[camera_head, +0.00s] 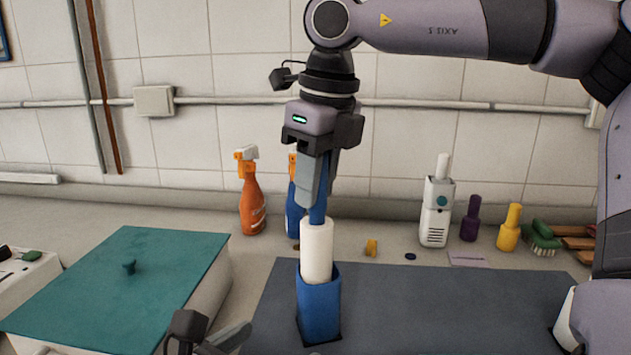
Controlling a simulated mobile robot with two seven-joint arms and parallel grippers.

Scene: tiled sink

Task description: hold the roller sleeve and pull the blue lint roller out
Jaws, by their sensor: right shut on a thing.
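The blue lint roller has a blue handle and a white roll (317,250). It stands upright, with its lower end hidden inside the blue roller sleeve (320,308). The sleeve stands on the dark grey mat (430,305). My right gripper (318,190) comes down from above and is shut on the roller's blue handle. Much of the white roll shows above the sleeve's rim. My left gripper (222,342) is low at the bottom edge, left of the sleeve and apart from it. It is partly cut off, and its opening is unclear.
A teal-lidded box (130,280) stands at the left. An orange spray bottle (252,200) and a blue one (294,212) stand behind the sleeve. A white device (436,212), a purple bottle (471,220) and a yellow bottle (509,230) line the back right. The mat's right part is clear.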

